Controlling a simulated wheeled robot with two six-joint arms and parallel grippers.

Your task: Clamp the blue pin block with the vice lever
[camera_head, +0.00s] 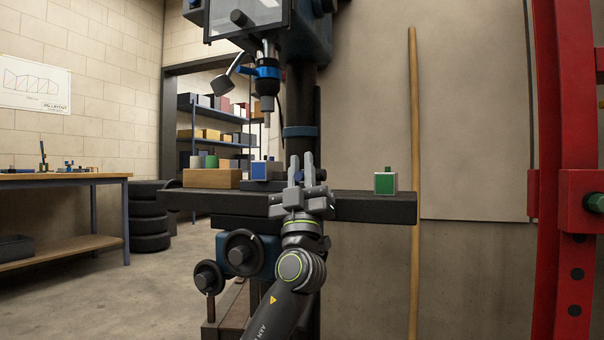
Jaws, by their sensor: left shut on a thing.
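The blue pin block (259,170), white with a blue face, stands in the low dark vice (256,186) on the drill press table. My left gripper (301,166) reaches up from below to the right end of the vice. Its fingers point upward and are shut on what seems to be the vice lever, which they mostly hide. A small dark and blue part shows by the fingertips. The vice jaws' contact with the block is too small to tell. My right gripper is not in view.
A wooden tray (212,179) with blocks stands at the left of the table (354,206). A green-faced white block (386,182) stands at its right. The drill head (267,75) hangs above the vice. A red frame (563,150) stands at the far right.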

